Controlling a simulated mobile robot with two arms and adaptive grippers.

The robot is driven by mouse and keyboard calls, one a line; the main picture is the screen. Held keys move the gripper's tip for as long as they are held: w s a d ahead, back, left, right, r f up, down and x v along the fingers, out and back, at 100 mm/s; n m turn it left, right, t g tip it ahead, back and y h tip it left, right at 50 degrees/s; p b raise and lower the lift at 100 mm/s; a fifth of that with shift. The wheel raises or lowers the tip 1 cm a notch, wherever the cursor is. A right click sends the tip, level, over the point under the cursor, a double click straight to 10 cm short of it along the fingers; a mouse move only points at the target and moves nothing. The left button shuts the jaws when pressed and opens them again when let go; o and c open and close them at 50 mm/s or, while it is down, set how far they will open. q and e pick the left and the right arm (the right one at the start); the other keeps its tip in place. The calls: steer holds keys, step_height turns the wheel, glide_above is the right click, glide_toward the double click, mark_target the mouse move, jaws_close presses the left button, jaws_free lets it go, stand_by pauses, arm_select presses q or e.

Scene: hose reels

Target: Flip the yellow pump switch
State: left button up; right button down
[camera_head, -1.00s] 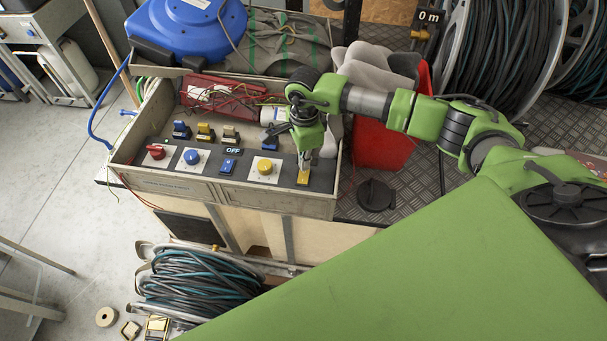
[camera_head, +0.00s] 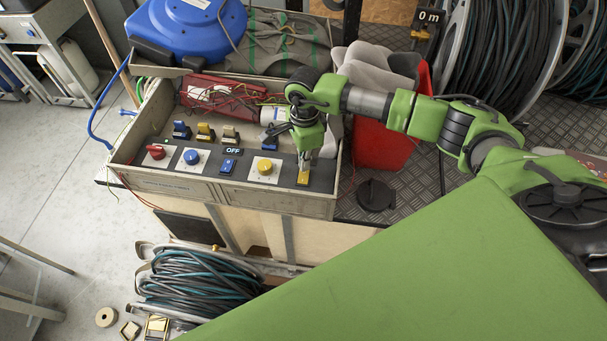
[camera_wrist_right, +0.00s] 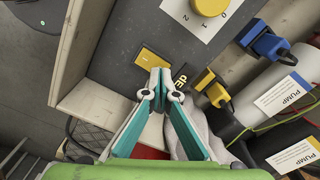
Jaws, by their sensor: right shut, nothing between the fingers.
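The yellow switch (camera_head: 303,177) is a flat yellow rocker at the right end of the dark control panel; it also shows in the right wrist view (camera_wrist_right: 147,57). My right gripper (camera_head: 305,162) points down at the panel, right beside the switch's upper edge in the head view. In the right wrist view, the closed fingertips (camera_wrist_right: 160,75) are empty and sit at the switch's near edge. They look touching or very close; I cannot tell which. A small dark display (camera_wrist_right: 180,77) beside the switch is partly hidden by a finger. My left gripper is out of view.
The panel also holds a yellow knob (camera_head: 265,167), a blue switch (camera_head: 228,165) under an "OFF" display (camera_head: 234,150), a blue knob (camera_head: 191,156) and a red knob (camera_head: 157,151). Plugs and wires lie behind it. A red bin (camera_head: 380,148) stands right of the box.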

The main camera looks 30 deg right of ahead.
steer(key=shift+f+b, duration=0.9)
steer(key=shift+f, duration=0.15)
steer(key=shift+r, duration=0.1)
stand_by(0.3)
steer(key=shift+r+p, duration=2)
steer(key=shift+r, duration=1.4)
steer(key=shift+r, duration=0.1)
